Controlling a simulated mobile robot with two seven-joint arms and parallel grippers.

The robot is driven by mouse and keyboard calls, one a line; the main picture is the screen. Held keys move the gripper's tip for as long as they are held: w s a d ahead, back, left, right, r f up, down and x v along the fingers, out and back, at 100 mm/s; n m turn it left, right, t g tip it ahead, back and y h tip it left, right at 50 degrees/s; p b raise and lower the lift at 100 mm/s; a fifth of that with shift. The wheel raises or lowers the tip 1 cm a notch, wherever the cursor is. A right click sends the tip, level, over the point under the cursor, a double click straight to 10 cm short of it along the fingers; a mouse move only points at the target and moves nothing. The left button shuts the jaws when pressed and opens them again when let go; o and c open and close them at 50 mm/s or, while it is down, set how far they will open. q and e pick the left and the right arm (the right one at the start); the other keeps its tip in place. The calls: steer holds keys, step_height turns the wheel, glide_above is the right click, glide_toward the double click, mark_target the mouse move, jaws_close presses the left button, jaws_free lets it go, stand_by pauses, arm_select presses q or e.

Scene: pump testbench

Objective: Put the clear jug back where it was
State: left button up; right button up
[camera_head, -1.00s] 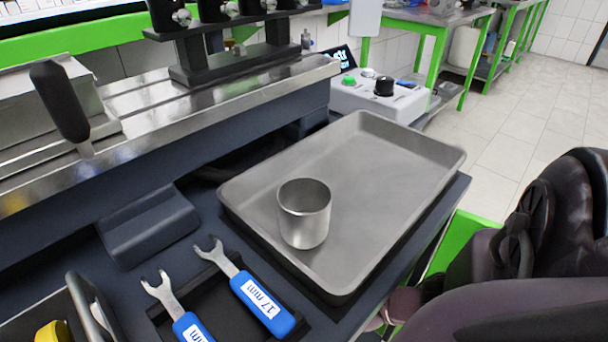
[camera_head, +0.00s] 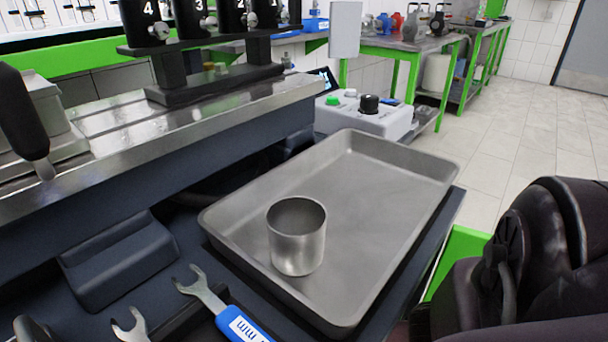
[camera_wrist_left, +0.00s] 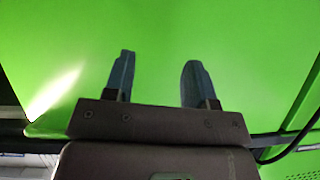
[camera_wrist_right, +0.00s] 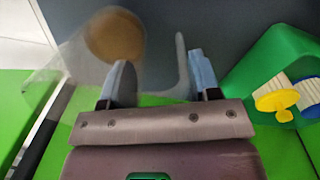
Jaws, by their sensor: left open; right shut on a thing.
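The clear jug (camera_wrist_right: 72,75) shows in the right wrist view as a faint, see-through shape at the upper left. Its pale, curved handle (camera_wrist_right: 181,62) is near the fingers of my right gripper (camera_wrist_right: 160,85), which is shut on the jug. A round brown patch shows at the jug's upper part; I cannot tell what it is. My left gripper (camera_wrist_left: 157,75) is open and empty in front of a plain green surface. Neither gripper nor the jug shows in the head view.
A grey metal tray (camera_head: 385,190) holds a steel cup (camera_head: 297,236). Spanners with blue handles (camera_head: 240,325) lie nearer. A control box (camera_head: 365,117) stands behind the tray. In the right wrist view, a green bin (camera_wrist_right: 265,65) with yellow and white parts is at the right.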

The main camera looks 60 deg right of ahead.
steer(key=o, duration=1.3)
steer(key=shift+f, duration=0.15)
steer(key=shift+w+r+p, duration=0.1)
steer(key=shift+r+p, duration=0.25)
steer(key=shift+r, duration=0.25)
steer(key=r+p, duration=0.1)
steer(key=r, duration=0.2)
steer(key=r+p, duration=0.2)
steer(key=r, duration=0.1)
steer(key=w+r+p, duration=0.1)
steer(key=r+p, duration=0.1)
steer(key=r, duration=0.2)
steer(key=shift+a, duration=0.1)
steer(key=shift+s+r+p, duration=0.15)
steer(key=shift+r+p, duration=0.25)
steer(key=shift+r, duration=0.15)
arm_select(q)
steer(key=shift+s+d+r+m+g, duration=0.1)
steer(key=shift+d+r+m+g, duration=0.1)
steer(key=shift+g, duration=0.4)
steer(key=shift+s+d+r+m+g, duration=0.1)
steer(key=shift+d+m+g, duration=0.1)
steer(key=shift+g, duration=0.4)
arm_select(e)
steer(key=shift+s, duration=0.15)
